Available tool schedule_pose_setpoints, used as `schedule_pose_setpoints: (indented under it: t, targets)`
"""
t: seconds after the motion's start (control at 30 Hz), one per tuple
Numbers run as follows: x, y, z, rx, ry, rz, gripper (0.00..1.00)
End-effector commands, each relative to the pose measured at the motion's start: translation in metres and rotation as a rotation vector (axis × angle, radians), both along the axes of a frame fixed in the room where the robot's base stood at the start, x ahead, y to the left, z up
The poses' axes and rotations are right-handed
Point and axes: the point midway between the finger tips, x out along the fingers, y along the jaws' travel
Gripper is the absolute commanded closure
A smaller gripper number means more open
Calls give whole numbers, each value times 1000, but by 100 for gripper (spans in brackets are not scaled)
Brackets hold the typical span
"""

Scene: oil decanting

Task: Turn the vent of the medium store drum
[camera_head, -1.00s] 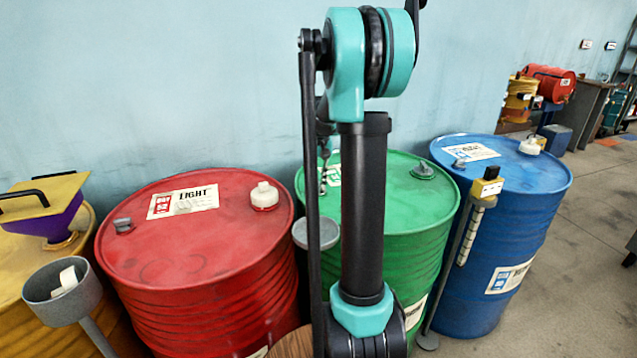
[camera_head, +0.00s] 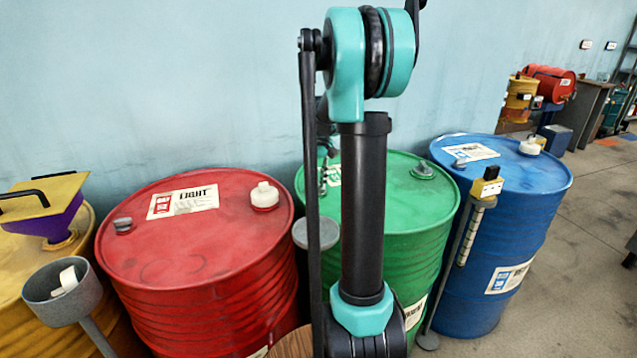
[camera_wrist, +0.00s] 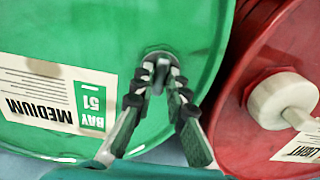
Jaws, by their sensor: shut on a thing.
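The medium store drum is the green drum (camera_head: 405,215) behind my arm in the head view. In the wrist view its green top (camera_wrist: 110,25) carries a label (camera_wrist: 55,95) reading "MEDIUM" and "BAY 51". The vent (camera_wrist: 161,63) is a small grey fitting near the top's edge. My gripper (camera_wrist: 160,84) is shut on the vent, with a finger on either side of it. The fingers cover part of the vent, so its exact turn is hard to see.
The red "LIGHT" drum (camera_head: 205,250) with a white cap (camera_head: 264,196) stands close on the left. The blue drum (camera_head: 510,200) stands on the right, with a dipstick-like rod (camera_head: 468,235) before it. Open floor lies at right.

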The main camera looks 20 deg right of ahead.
Motion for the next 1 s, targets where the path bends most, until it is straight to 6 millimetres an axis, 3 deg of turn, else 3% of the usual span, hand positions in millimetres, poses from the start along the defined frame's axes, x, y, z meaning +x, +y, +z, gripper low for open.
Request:
schedule_pose_setpoints:
  t: [0.07,0.1,0.27,0.67,1.0]
  targets:
    - [1,0,0,0,-1,1,100]
    - [1,0,0,0,-1,1,84]
    - [0,0,0,0,-1,0,66]
    - [0,0,8,0,0,0,66]
    - [0,0,71,0,0,0,66]
